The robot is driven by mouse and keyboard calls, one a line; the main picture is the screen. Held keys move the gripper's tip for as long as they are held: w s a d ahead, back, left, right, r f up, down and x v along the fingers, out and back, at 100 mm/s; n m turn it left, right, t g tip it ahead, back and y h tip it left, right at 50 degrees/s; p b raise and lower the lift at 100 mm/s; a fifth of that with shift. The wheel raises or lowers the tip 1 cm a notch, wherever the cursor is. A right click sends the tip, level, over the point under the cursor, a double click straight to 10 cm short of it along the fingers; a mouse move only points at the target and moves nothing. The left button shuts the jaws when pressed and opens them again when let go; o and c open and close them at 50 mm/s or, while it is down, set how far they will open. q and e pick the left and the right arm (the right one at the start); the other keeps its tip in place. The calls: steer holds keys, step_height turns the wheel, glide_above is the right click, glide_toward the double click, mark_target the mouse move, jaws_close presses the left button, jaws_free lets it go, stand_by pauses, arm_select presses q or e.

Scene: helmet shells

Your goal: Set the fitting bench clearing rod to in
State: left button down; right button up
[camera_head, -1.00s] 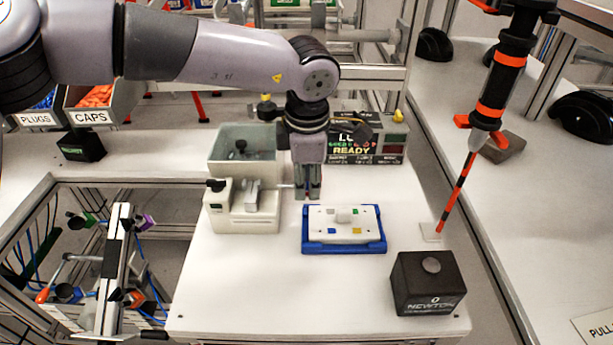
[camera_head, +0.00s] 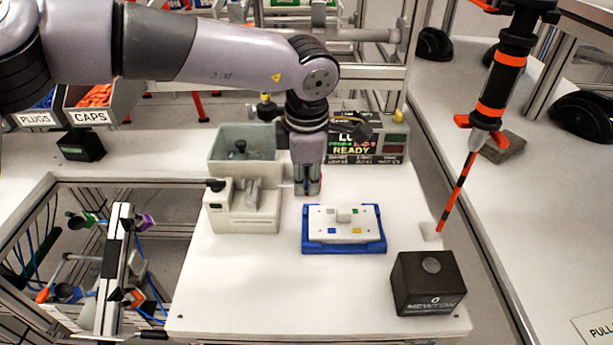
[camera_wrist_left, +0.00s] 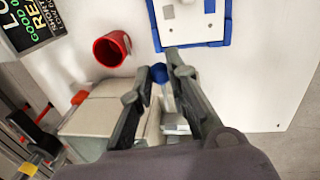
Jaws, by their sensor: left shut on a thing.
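The beige fitting bench (camera_head: 240,217) stands on the white table, left of the blue-edged tray. My left gripper (camera_head: 308,190) is just right of it, pointing down. In the left wrist view, its fingers (camera_wrist_left: 163,78) are closed around a small blue knob (camera_wrist_left: 158,73), which appears to be the end of the clearing rod. The bench shows beside the fingers in that view (camera_wrist_left: 95,120). Most of the rod is hidden by the fingers, so I cannot tell how deep it sits. My right gripper is not in view.
A blue tray (camera_head: 344,247) with a white plate is close to my gripper's right. A red cup (camera_wrist_left: 112,48) stands near the fingers. A display (camera_head: 366,150) reading READY is behind. A black NEWTON box (camera_head: 428,283) stands front right. The table's front middle is clear.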

arm_select(q)
steer(key=a+b, duration=0.1)
steer(key=a, duration=0.2)
steer(key=shift+a, duration=0.15)
steer(key=c, duration=2)
jaws_free()
steer(key=o, duration=0.4)
steer(key=shift+a, duration=0.1)
steer(key=shift+o, duration=0.3)
step_height(320, 180, up, 12)
glide_above(289, 186)
steer(key=s, duration=0.2)
